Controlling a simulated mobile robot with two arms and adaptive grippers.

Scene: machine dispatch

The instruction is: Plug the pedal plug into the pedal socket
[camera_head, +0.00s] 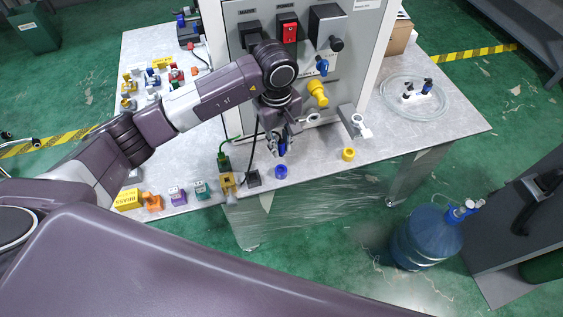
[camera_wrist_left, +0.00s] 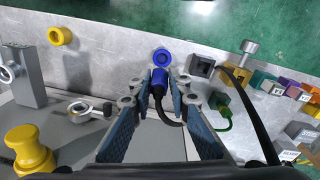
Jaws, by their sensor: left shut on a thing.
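My left gripper (camera_head: 281,146) is over the table's front edge, in front of the machine panel. In the left wrist view its fingers (camera_wrist_left: 160,84) are shut on a blue plug (camera_wrist_left: 159,90) with a black cable curving away below it. A blue ring (camera_head: 281,171) lies on the table just beyond the fingertips; it also shows in the wrist view (camera_wrist_left: 162,57), apart from the plug. A square black socket-like block (camera_head: 253,178) is beside the ring, with a black cable near it. No readable label shows which part is the pedal socket. My right gripper is not in view.
A yellow ring (camera_head: 348,154) lies right of the blue one. A green plug (camera_head: 223,160) stands by a yellow block (camera_head: 228,183). The machine panel (camera_head: 270,50) has a red switch (camera_head: 288,32) and a yellow knob (camera_head: 317,93). A clear tray (camera_head: 420,112) is at the right.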

